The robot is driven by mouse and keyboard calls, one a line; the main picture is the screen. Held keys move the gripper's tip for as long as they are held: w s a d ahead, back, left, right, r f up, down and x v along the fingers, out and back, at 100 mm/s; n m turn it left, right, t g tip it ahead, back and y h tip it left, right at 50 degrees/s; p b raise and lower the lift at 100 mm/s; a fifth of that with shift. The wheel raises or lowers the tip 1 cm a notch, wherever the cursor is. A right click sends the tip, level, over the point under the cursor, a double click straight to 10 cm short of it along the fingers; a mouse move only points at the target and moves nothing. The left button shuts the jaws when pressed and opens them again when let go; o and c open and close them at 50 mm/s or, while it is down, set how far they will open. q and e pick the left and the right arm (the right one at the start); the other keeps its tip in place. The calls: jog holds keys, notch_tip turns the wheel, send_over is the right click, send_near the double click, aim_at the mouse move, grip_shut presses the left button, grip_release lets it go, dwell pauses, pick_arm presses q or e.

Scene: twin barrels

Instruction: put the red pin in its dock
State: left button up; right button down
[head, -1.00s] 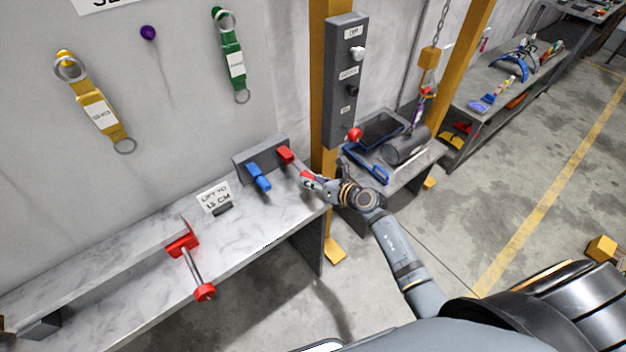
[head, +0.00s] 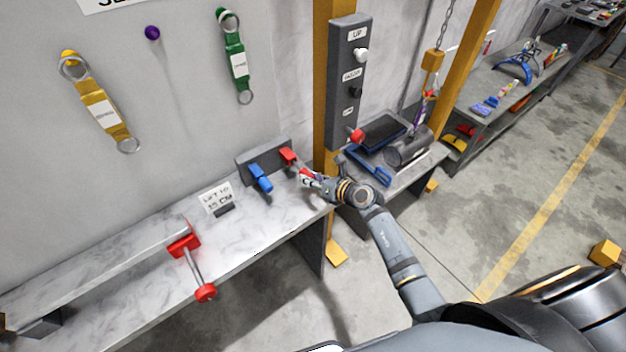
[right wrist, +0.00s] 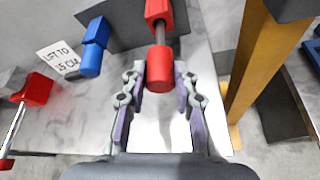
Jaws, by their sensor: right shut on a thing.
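The red pin (right wrist: 160,76) has a thick red handle that sits between the two fingers of my right gripper (right wrist: 159,88), which is shut on it. In the right wrist view, a short length of its grey shaft shows between the handle and a red socket (right wrist: 158,11). The socket (head: 287,154) sits on a grey block at the back of the marble bench in the head view. How deep the shaft reaches is hidden. My right gripper (head: 308,178) is in front of the block, over the bench's right end. My left gripper is not in view.
A blue pin (head: 261,180) sits beside the red socket on the grey block (head: 243,169). A red bracket with a rod and red knob (head: 205,292) is at the bench's front edge. A yellow post (head: 327,95) with a grey control box (head: 345,85) stands close behind my right gripper.

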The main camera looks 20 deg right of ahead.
aim_at(306, 170)
jog(key=shift+w+a+b, duration=0.15)
jog(key=shift+w+a, duration=0.15)
jog(key=shift+w, duration=0.45)
jog(key=shift+w+a+b, duration=0.2)
jog(key=shift+w+a, duration=0.05)
jog(key=shift+w, duration=0.55)
jog(key=shift+w+a+b, duration=0.15)
jog(key=shift+w+a, duration=0.15)
jog(key=shift+w, duration=0.45)
jog(key=c, duration=1)
grip_release()
jog(key=shift+o, duration=0.2)
jog(key=shift+s+d+r, duration=0.15)
jog(key=shift+s+d, duration=0.1)
jog(key=shift+s, duration=0.05)
jog(key=v, duration=1.1)
jog(key=shift+r, duration=0.1)
